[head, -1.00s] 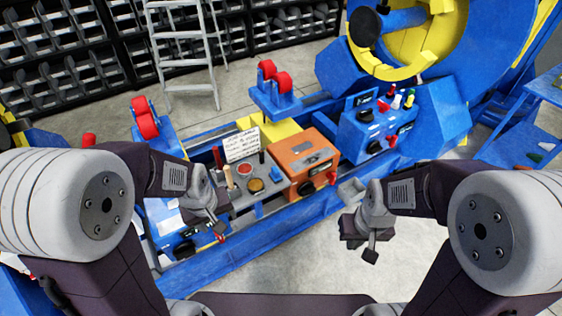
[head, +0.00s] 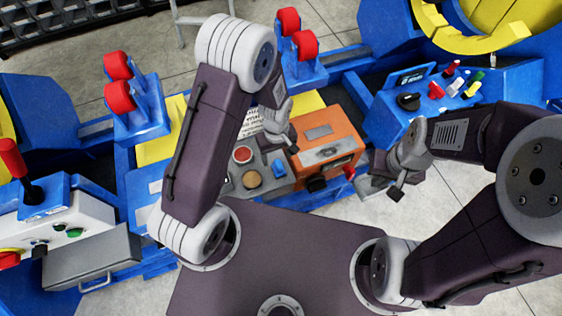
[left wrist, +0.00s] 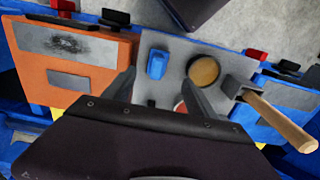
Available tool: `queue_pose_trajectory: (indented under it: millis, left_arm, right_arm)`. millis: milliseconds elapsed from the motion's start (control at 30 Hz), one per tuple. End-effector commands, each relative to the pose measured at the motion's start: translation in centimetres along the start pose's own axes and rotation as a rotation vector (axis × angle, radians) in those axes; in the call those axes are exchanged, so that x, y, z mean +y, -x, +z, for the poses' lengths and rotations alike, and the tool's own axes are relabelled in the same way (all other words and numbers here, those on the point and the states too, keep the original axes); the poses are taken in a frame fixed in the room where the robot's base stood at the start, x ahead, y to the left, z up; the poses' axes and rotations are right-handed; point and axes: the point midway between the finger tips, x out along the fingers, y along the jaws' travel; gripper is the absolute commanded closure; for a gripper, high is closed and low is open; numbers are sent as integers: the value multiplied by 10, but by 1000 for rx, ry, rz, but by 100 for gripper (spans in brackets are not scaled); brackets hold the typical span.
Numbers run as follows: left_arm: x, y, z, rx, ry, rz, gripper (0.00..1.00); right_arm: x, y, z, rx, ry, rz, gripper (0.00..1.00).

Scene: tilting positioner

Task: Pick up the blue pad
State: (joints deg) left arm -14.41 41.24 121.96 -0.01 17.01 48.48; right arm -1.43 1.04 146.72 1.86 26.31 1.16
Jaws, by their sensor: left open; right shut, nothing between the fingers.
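The blue pad (head: 278,168) is a small blue block on the grey work plate, just left of the orange box. It also shows in the left wrist view (left wrist: 157,65), upper middle, fully visible. My left gripper (head: 286,140) is open and empty above the plate. In the left wrist view its two fingers (left wrist: 160,88) lie either side of and short of the pad, apart from it. My right gripper (head: 394,188) is shut and empty, off to the right of the orange box.
The orange box (head: 327,150) stands beside the pad. A round tan tin (left wrist: 206,70), a hammer with a wooden handle (left wrist: 280,121) and a partly hidden red disc (left wrist: 181,107) share the grey plate (left wrist: 173,42). Red rollers (head: 300,38) stand behind.

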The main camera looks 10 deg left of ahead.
Motion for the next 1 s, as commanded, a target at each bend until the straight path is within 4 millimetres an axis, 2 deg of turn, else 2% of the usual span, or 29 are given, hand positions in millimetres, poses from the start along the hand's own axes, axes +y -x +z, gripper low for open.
queue_pose_trajectory:
  millis: [67,267,467,700,967,1000]
  left_arm:
    - [0,-3,0,1,-1,1,35]
    - [1,-34,0,1,-1,1,35]
    - [1,-42,0,1,-1,2,35]
    - [3,-84,0,1,0,1,35]
    - [3,-90,-1,3,0,3,35]
    - [3,-90,-1,3,0,3,37]
  right_arm:
    - [0,-1,0,0,0,0,100]
    - [0,-6,0,0,0,0,100]
    - [0,-6,0,0,0,0,100]
    - [0,-12,1,0,0,0,100]
    - [0,-12,1,0,0,0,100]
    - [0,-12,1,0,0,0,100]
